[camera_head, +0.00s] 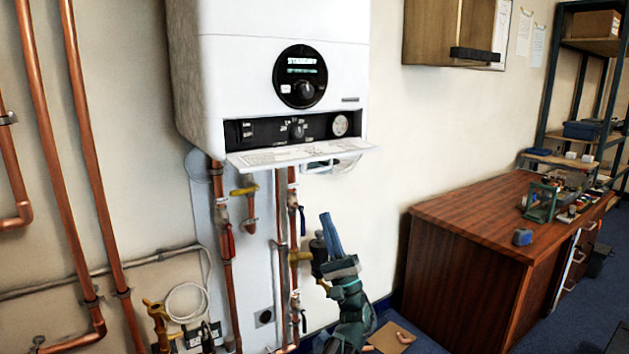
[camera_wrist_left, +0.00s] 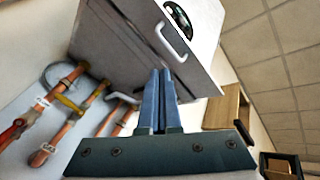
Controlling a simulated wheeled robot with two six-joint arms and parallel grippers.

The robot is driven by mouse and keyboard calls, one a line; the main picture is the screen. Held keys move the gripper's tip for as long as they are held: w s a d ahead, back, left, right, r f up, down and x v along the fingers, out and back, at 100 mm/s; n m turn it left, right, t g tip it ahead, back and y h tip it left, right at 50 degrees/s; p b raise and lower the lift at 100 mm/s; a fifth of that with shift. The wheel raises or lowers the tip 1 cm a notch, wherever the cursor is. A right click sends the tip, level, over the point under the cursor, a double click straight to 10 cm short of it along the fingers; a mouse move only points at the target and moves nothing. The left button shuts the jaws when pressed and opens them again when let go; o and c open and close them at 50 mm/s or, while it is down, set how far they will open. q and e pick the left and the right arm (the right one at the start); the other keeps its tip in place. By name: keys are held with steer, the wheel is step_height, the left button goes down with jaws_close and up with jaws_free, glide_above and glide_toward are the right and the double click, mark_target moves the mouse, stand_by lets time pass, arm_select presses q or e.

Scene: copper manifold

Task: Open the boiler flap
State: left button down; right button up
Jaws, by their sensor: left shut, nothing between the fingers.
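The white boiler (camera_head: 270,60) hangs on the wall, with a round dial and display on its front. Its flap (camera_head: 295,153) is folded down and out along the bottom edge, and the dark control panel (camera_head: 290,128) with its knobs and gauge is exposed above it. A pale loop handle (camera_head: 322,164) shows under the flap; the handle is also in the left wrist view (camera_wrist_left: 185,50), beyond the fingertips. My left gripper (camera_head: 327,215) is shut and empty, pointing up below the flap and apart from it. Its blue fingers (camera_wrist_left: 160,73) lie together in the wrist view. My right gripper is not in view.
Copper pipes (camera_head: 85,150) run up the wall at left, and valves with coloured levers (camera_head: 244,191) sit below the boiler, close to my left arm. A wooden desk (camera_head: 480,230) with small items stands at right. A wooden wall cabinet (camera_head: 430,35) hangs above.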

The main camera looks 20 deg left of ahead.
mark_target(310, 161)
arm_select(q)
steer(key=shift+s+a+r+m+g+h+p, duration=0.2)
steer(key=shift+m+h+p, duration=0.45)
steer(key=shift+m, duration=1.4)
steer(key=shift+s+a+f+m+g+h+p, duration=0.1)
steer(key=shift+a+m+g+h+p, duration=0.4)
steer(key=shift+m, duration=1.5)
steer(key=shift+s+a+r+m+g+h+p, duration=0.15)
steer(key=shift+m+h+p, duration=0.6)
steer(key=shift+m, duration=1.3)
steer(key=shift+w+d, duration=0.1)
steer(key=shift+w, duration=0.05)
steer(key=w+a+r+p, duration=0.2)
steer(key=a+r+p, duration=0.1)
steer(key=r+p, duration=0.5)
steer(key=shift+w+r+p, duration=0.25)
steer(key=shift+r+p, duration=0.05)
steer(key=shift+p, duration=0.1)
